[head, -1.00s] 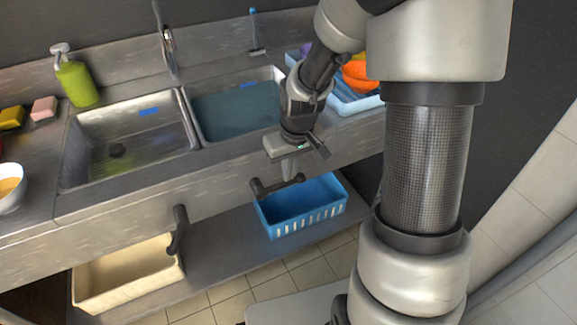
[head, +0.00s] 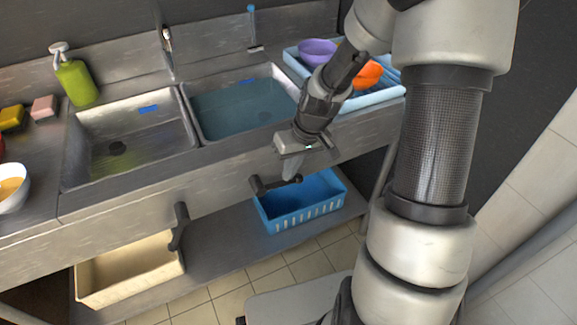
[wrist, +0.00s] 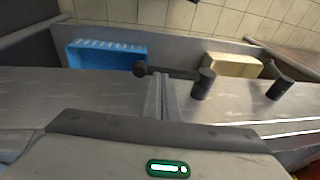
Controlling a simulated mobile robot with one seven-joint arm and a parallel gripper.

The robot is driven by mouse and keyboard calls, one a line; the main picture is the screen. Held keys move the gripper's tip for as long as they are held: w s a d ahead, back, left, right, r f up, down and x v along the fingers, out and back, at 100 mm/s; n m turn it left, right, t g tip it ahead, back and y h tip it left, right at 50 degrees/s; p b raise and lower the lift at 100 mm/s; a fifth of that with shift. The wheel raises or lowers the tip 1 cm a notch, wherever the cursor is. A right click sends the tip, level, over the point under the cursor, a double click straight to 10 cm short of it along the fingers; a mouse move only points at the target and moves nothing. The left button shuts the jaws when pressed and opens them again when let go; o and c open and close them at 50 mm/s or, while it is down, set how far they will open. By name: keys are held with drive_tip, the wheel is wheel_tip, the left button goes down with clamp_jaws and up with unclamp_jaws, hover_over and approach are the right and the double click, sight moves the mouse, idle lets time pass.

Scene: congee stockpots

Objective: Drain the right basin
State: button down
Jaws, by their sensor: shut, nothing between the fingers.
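The right basin (head: 243,105) holds bluish water that covers its floor. Below its front, a dark lever handle (head: 268,185) lies sideways; it also shows in the wrist view (wrist: 178,73). My gripper (head: 291,176) is shut and empty, pointing down in front of the counter at the lever's right part. In the wrist view its fingers (wrist: 161,84) overlap the lever's bar; I cannot tell whether they touch it. The left basin (head: 125,140) shows its dark drain, and its own lever (head: 180,226) points downward.
A blue crate (head: 305,207) and a cream crate (head: 130,271) stand on the lower shelf. A blue tray (head: 370,101) with a purple bowl (head: 317,52) and an orange bowl (head: 368,73) is right of the basins. A green soap bottle (head: 76,82) and sponges stand at left.

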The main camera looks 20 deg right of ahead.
sight(296, 179)
drive_tip(key=shift+d+f+y+p, duration=0.3)
drive_tip(key=shift+f+y, duration=0.3)
drive_tip(key=shift+y, duration=0.2)
wheel_tip(296, 179, down, 3)
drive_tip(key=y, duration=0.2)
drive_tip(key=shift+w+r+g+y+b, duration=0.1)
drive_tip(key=shift+r+g+y+b, duration=0.1)
drive_tip(key=shift+g+y+b, duration=0.15)
drive_tip(key=shift+f+m+y+b, duration=0.3)
drive_tip(key=shift+f+y+b, duration=0.15)
drive_tip(key=shift+f+y, duration=0.35)
drive_tip(key=shift+a+f+g+y+b, duration=0.2)
drive_tip(key=shift+a+f+y+b, duration=0.25)
drive_tip(key=shift+f+y, duration=0.3)
drive_tip(key=shift+a+f+g+y+b, duration=0.15)
drive_tip(key=shift+a+f+y+b, duration=0.1)
drive_tip(key=shift+f+y+b, duration=0.45)
drive_tip(key=shift+s+a, duration=0.1)
drive_tip(key=shift+s, duration=0.15)
